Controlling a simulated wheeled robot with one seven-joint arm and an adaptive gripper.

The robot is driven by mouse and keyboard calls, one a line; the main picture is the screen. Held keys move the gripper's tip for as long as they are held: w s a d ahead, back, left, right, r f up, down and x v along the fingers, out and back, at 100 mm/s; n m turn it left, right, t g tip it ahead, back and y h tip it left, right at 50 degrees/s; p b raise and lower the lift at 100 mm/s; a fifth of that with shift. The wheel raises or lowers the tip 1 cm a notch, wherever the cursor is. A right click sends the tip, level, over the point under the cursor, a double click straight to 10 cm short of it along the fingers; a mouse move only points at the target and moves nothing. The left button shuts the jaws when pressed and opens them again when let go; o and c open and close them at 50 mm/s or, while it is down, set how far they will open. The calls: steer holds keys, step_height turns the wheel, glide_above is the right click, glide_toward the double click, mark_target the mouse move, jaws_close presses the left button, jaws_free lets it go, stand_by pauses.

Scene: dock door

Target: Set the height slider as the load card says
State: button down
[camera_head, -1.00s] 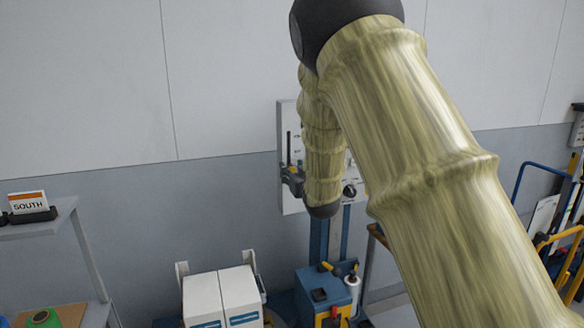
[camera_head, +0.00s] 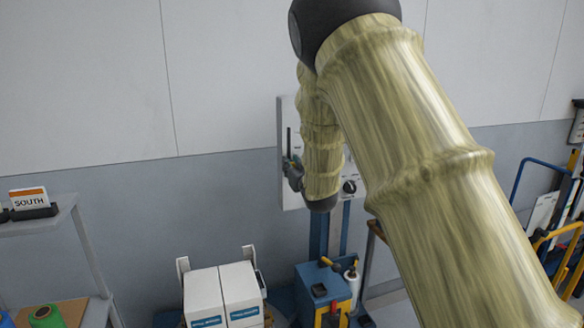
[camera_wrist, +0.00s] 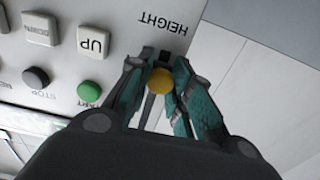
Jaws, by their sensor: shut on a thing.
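The height slider has a round yellow knob (camera_wrist: 161,81) under the word HEIGHT, which reads upside down in the wrist view. My gripper (camera_wrist: 160,88) is shut on this knob, with teal fingers on both sides of it. In the head view my gripper (camera_head: 293,173) is at the left side of the pale control panel (camera_head: 285,112), at the dark vertical slot (camera_head: 289,140). My arm hides much of the panel, and the slider scale is not readable. A white and orange card (camera_head: 29,198) reading SOUTH stands in a dark holder on the left shelf. I cannot tell whether it is the load card.
In the wrist view, a white UP button (camera_wrist: 93,41), a green button (camera_wrist: 89,93) and a dark STOP button (camera_wrist: 36,78) are left of my gripper. White cartons (camera_head: 222,290) and a blue machine (camera_head: 318,285) stand below the panel.

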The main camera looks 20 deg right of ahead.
mark_target(289, 148)
step_height(289, 148, up, 5)
steer(key=shift+f+b, duration=0.1)
steer(key=shift+b, duration=0.25)
steer(key=c, duration=1.3)
jaws_free()
steer(key=s, duration=1.2)
steer(key=shift+d, duration=0.25)
